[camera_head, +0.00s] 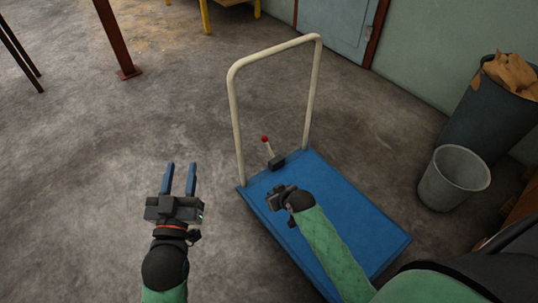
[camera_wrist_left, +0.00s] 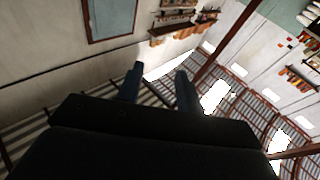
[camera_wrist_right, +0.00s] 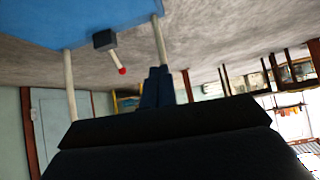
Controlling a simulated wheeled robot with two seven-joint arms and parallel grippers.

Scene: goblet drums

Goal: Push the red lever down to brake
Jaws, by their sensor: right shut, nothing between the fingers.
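A lever with a red knob (camera_head: 265,139) rises from a dark block (camera_head: 277,162) at the handle end of the blue platform cart (camera_head: 345,215). The lever stands tilted a little toward the handle side. My right gripper (camera_head: 272,198) is over the cart's blue deck, just in front of the block and apart from the lever. In the right wrist view the fingers (camera_wrist_right: 157,87) are together and empty, with the red knob (camera_wrist_right: 122,71) to their left. My left gripper (camera_head: 180,178) is open and empty over the floor left of the cart.
The cart's cream handle frame (camera_head: 236,120) stands up around the lever's far side. A grey bucket (camera_head: 453,180) and a dark bin (camera_head: 490,115) stand to the right. A rust-coloured post (camera_head: 115,40) is at the back left. The concrete floor on the left is clear.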

